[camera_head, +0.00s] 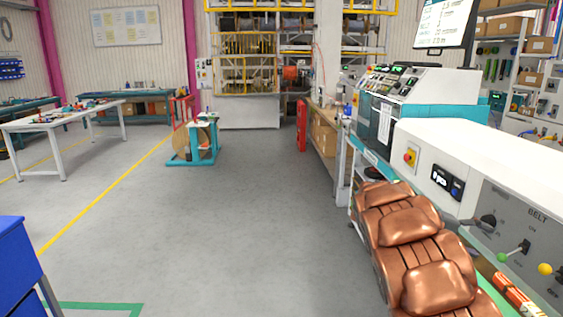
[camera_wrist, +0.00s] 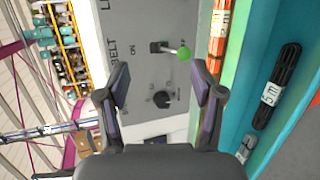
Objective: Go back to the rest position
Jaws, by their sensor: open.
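My gripper (camera_wrist: 161,82) shows in the wrist view with its two dark fingers spread apart and nothing between them. It faces a grey control panel (camera_wrist: 140,30) marked BELT. Between and beyond the fingertips, the panel carries a black rotary knob (camera_wrist: 161,99) and a lever with a green ball (camera_wrist: 184,53). No contact between the fingers and these controls can be made out. In the head view, the same panel holds the black knob (camera_head: 487,222), the green-ball lever (camera_head: 502,257) and a yellow ball (camera_head: 545,269). My gripper is not visible in the head view.
Orange cable bundles (camera_wrist: 218,35) lie beside the panel, and a labelled black cable coil (camera_wrist: 279,85) lies in a teal tray. A white machine (camera_head: 460,145) with a console fills the right. A blue cabinet (camera_head: 18,265) stands at left. The grey floor (camera_head: 220,225) between is open.

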